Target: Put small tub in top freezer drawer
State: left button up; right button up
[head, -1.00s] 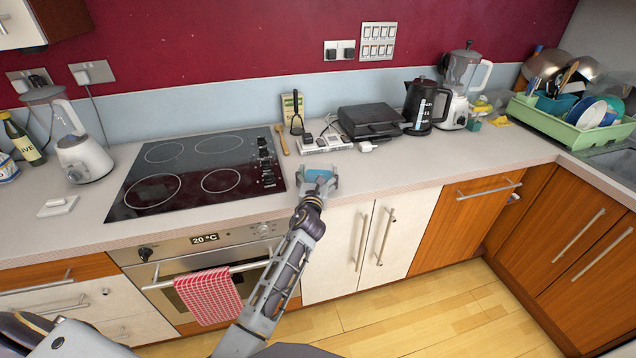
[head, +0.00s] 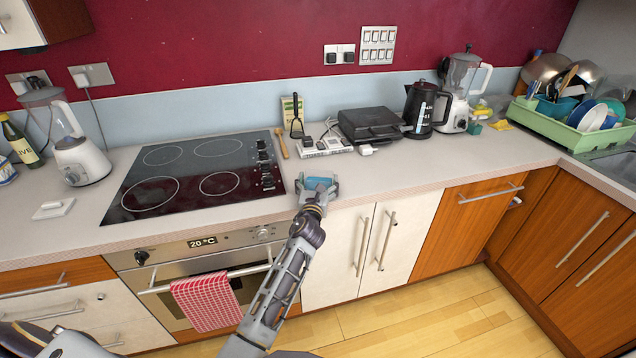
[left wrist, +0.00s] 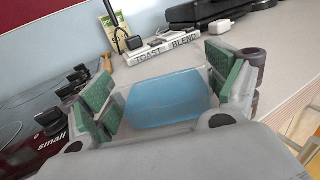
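The small tub (head: 319,184) is clear with blue inside or on it. It sits between the two fingers of my left gripper (head: 317,187), at the counter's front edge right of the hob. In the left wrist view the tub (left wrist: 168,102) fills the space between the green finger pads of my left gripper (left wrist: 165,95), which appear to press on its sides. Whether its base touches the counter is hard to tell. My right gripper is out of view. No freezer drawer can be made out.
The hob (head: 200,175) lies left of the gripper, above an oven with a red checked towel (head: 207,302). The counter to the right (head: 430,165) is clear. White cupboard doors (head: 345,255) are below.

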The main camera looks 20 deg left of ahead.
pick_arm(q)
jog(key=shift+o, duration=0.4)
jog(key=shift+r, duration=0.2)
jog(key=s+d, duration=0.2)
jog(key=s, duration=0.9)
jog(key=shift+s+d, duration=0.2)
jog(key=shift+s, duration=0.2)
dwell(0.7)
